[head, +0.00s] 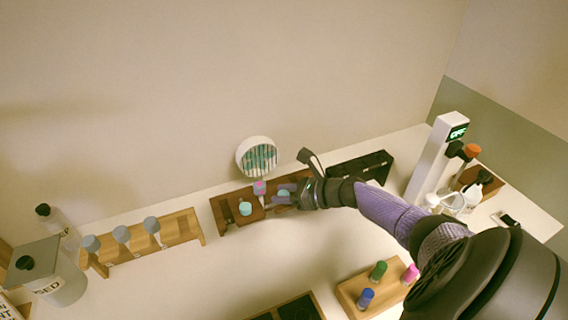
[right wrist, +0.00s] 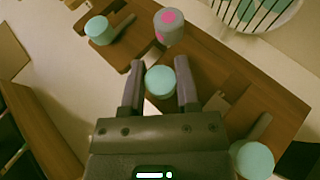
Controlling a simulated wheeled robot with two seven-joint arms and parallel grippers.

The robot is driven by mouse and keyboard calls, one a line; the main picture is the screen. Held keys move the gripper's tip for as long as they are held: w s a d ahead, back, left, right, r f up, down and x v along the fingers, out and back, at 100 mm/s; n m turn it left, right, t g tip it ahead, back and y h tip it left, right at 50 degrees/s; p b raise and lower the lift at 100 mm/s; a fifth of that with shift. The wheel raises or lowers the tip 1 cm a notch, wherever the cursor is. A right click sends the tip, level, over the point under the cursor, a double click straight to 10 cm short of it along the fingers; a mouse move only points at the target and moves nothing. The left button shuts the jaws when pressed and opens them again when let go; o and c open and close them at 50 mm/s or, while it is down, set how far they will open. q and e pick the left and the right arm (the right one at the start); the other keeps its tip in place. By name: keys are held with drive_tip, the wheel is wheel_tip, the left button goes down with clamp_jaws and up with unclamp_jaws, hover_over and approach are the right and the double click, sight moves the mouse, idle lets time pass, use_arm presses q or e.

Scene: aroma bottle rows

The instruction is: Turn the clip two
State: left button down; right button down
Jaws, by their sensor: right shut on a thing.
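A dark brown wooden rack (head: 225,212) stands against the wall and carries clips with round teal ends. In the right wrist view, the middle teal clip (right wrist: 160,80) sits between the fingers of my right gripper (right wrist: 159,88), which is shut on it. In the head view this gripper (head: 284,194) reaches the rack from the right. Another teal clip (right wrist: 98,28) is at upper left and a third (right wrist: 252,160) at lower right in the wrist view. My left gripper is not in view.
A round slatted disc (head: 257,157) stands behind the rack. A black box (head: 362,168) and a white stand (head: 436,150) are to the right. A wooden block (head: 352,292) with coloured bottles is in front.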

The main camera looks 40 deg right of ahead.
drive_tip(key=shift+c, duration=1.8)
unclamp_jaws()
drive_tip(key=shift+w, duration=0.1)
drive_tip(key=p+v, duration=0.2)
drive_tip(key=v, duration=0.8)
drive_tip(key=shift+f+p, duration=0.1)
drive_tip(key=shift+p, duration=0.2)
